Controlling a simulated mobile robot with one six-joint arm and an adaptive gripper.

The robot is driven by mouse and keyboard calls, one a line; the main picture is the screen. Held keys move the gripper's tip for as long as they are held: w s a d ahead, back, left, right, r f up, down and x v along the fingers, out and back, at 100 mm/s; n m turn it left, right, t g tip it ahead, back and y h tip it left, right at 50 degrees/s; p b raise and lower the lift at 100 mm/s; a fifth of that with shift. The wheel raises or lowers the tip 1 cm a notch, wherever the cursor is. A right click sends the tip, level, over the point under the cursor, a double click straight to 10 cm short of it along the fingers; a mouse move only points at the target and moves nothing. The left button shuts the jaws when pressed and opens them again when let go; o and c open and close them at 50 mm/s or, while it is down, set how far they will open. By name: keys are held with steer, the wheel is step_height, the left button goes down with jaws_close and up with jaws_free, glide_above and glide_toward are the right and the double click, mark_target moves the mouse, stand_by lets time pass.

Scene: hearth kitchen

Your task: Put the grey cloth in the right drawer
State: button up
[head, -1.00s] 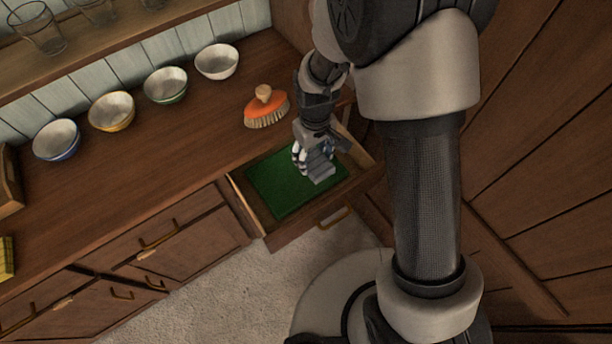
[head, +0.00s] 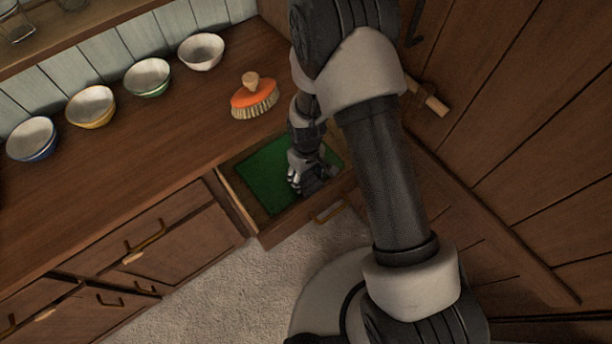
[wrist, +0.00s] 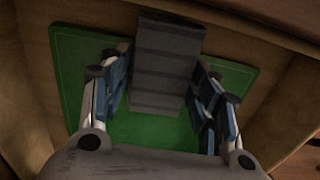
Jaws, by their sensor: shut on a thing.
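The right drawer (head: 290,228) is pulled open, with a green liner (head: 260,178) on its floor. My gripper (head: 306,180) is inside the drawer's outline, over the right part of the liner. In the wrist view, the grey cloth (wrist: 166,60) is a folded, banded strip between my two blue-padded fingers (wrist: 160,85). The gripper is shut on it. The cloth lies over the green liner in that view; whether it touches the liner I cannot tell. In the head view my gripper largely hides the cloth.
An orange brush (head: 254,98) lies on the counter (head: 150,185) behind the drawer. Several bowls, including a white one (head: 201,52), line the back. Closed drawers (head: 140,245) are to the left. A wooden panel (head: 520,130) bounds the right side.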

steer(key=shift+r, duration=0.1)
steer(key=shift+f+b, duration=0.45)
steer(key=shift+f, duration=0.2)
steer(key=o, duration=0.9)
steer(key=shift+o, duration=0.2)
